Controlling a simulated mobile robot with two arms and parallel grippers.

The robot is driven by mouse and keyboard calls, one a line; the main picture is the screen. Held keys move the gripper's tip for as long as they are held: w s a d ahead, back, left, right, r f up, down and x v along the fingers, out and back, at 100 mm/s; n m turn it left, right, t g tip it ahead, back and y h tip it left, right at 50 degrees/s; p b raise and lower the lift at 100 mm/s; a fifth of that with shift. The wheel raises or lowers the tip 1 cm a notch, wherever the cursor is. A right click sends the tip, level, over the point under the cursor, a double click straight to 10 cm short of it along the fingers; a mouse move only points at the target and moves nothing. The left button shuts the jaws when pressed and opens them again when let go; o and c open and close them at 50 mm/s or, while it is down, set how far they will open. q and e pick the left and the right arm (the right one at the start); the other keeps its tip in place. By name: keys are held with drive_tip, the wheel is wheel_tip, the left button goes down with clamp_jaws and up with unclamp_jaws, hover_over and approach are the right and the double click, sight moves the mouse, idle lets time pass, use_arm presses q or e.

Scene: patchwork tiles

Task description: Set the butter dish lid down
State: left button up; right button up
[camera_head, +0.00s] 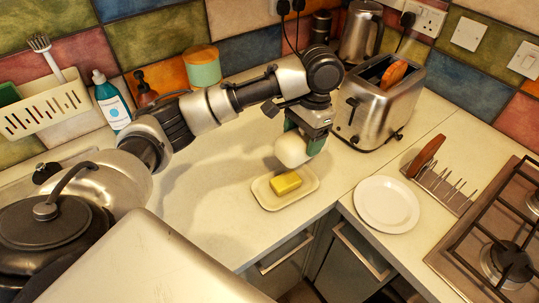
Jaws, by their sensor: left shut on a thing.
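The butter dish lid (291,150) is a rounded white cover. My left gripper (306,142) is shut on it and holds it just above and behind the butter dish, near the toaster. The butter dish (268,199) is a cream rectangular tray on the counter. A yellow block of butter (286,183) sits uncovered in it. The gripper's fingers partly hide the lid's right side. My right gripper does not show.
A steel toaster (372,112) with bread stands right of the lid. A white plate (387,204), a toast rack (440,185) and a hob (490,240) lie to the right. The counter left of the dish (205,205) is clear. The front edge is close.

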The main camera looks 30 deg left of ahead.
use_arm(q)
drive_tip(key=shift+s+a, duration=0.15)
drive_tip(key=shift+a, duration=0.2)
drive_tip(key=a+f, duration=0.2)
drive_tip(key=a, duration=0.1)
drive_tip(key=a+f, duration=0.2)
drive_tip(key=a, duration=0.2)
drive_tip(key=w+a+f+p, duration=0.1)
drive_tip(key=a+f, duration=0.1)
drive_tip(key=a, duration=0.2)
drive_tip(key=shift+w+a+f, duration=0.1)
drive_tip(key=shift+a+f, duration=0.1)
drive_tip(key=shift+f, duration=0.4)
wheel_tip(320, 180, down, 2)
drive_tip(key=shift+f+p, duration=0.2)
drive_tip(key=shift+p, duration=0.3)
drive_tip(key=shift+f, duration=0.55)
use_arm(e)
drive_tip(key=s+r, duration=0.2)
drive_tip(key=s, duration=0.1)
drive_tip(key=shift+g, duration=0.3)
use_arm(q)
drive_tip(key=o, duration=1.1)
drive_tip(key=shift+f, duration=0.1)
drive_tip(key=shift+c, duration=0.2)
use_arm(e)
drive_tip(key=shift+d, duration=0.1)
